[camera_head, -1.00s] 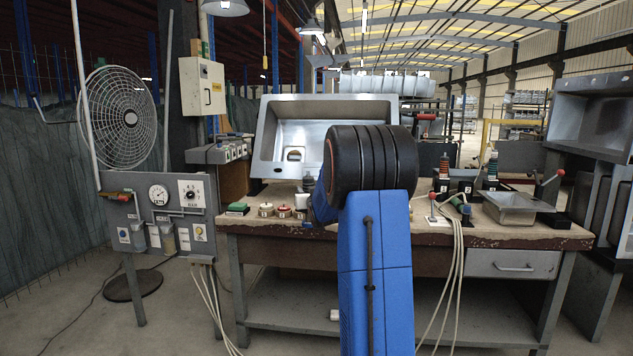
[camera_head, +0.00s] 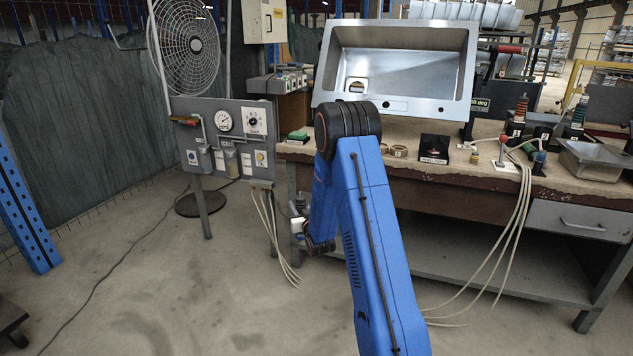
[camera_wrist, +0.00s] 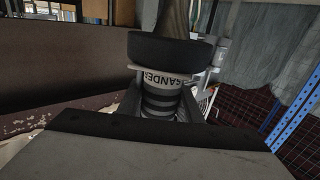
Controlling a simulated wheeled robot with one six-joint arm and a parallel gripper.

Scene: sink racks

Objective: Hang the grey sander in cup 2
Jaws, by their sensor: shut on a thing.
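My gripper (camera_wrist: 160,103) is shut on the grey sander (camera_wrist: 160,76), whose band reads "SANDER" in the wrist view. The sander stands roughly upright between the fingers, with a wide dark collar and a grey part above it. In the head view a small grey and white part at my arm's end (camera_head: 299,205) shows beside the bench's left leg; my blue arm hides most of the gripper. Two small cups, a left one (camera_head: 206,160) and a right one (camera_head: 231,162), are on the grey panel to the left. Their numbers are too small to read.
The panel (camera_head: 187,110) also carries gauges and pipes. The workbench (camera_head: 450,205) holds a steel sink (camera_head: 400,68), a black block (camera_head: 434,149) and several small items. Pale hoses (camera_head: 513,230) hang at its front. A blue post (camera_head: 25,205) stands at far left.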

